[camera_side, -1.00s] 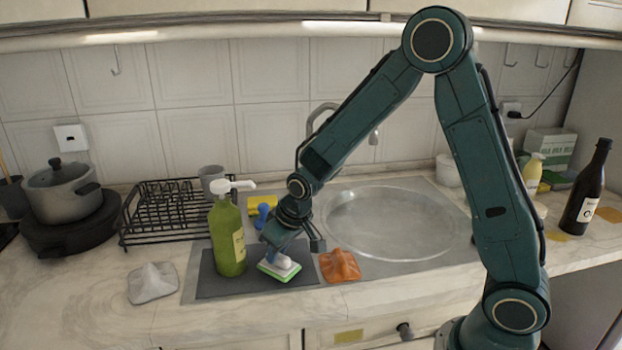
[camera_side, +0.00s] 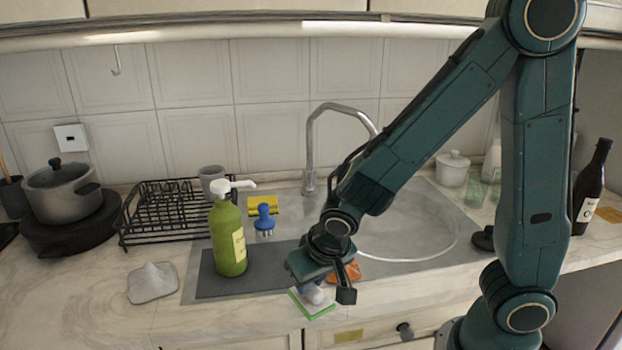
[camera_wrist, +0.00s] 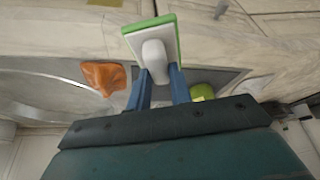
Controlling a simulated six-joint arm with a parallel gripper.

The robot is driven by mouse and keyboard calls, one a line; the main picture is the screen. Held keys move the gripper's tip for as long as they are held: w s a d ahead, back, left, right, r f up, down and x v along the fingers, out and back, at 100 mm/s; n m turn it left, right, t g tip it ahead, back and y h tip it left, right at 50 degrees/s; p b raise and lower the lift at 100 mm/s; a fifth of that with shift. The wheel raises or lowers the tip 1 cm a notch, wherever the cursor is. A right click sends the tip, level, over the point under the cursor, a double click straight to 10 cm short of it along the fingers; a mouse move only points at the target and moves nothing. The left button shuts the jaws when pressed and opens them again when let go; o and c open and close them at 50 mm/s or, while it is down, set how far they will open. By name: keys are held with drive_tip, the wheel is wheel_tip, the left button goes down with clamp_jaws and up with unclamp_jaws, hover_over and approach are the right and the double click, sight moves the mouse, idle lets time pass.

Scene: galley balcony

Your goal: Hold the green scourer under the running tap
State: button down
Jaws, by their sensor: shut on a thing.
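The green scourer (camera_side: 316,308), a flat pad with a white backing and a pale grip, is held in front of the counter's front edge in the side view. In the wrist view the scourer (camera_wrist: 135,40) sits at the fingertips. My gripper (camera_side: 325,288) is shut on its grip; its two blue fingers also show in the wrist view (camera_wrist: 160,78). The tap (camera_side: 310,150) rises behind the sink (camera_side: 425,215). Its spout end is hidden behind my arm, and I see no water. The scourer is well in front of the tap and sink.
A green pump bottle (camera_side: 228,240) stands on a dark mat (camera_side: 250,278). An orange cloth (camera_side: 350,270) lies between scourer and sink, partly hidden. A blue brush (camera_side: 264,218), a yellow sponge (camera_side: 262,203) and a dish rack (camera_side: 165,210) are behind. A dark wine bottle (camera_side: 588,190) stands right.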

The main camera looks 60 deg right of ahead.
drive_tip(key=w+d, duration=0.2)
drive_tip(key=w, duration=0.3)
drive_tip(key=w+d, duration=0.2)
drive_tip(key=w, duration=0.3)
drive_tip(key=w+d, duration=0.2)
drive_tip(key=w, duration=0.3)
drive_tip(key=shift+w+d, duration=0.25)
drive_tip(key=shift+w, duration=0.1)
drive_tip(key=shift+w, duration=0.1)
drive_tip(key=shift+w+d, duration=0.15)
drive_tip(key=shift+w, duration=0.1)
drive_tip(key=shift+f, duration=1.8)
drive_tip(key=shift+f, duration=0.15)
drive_tip(key=c, duration=1.3)
unclamp_jaws()
drive_tip(key=shift+o, duration=0.2)
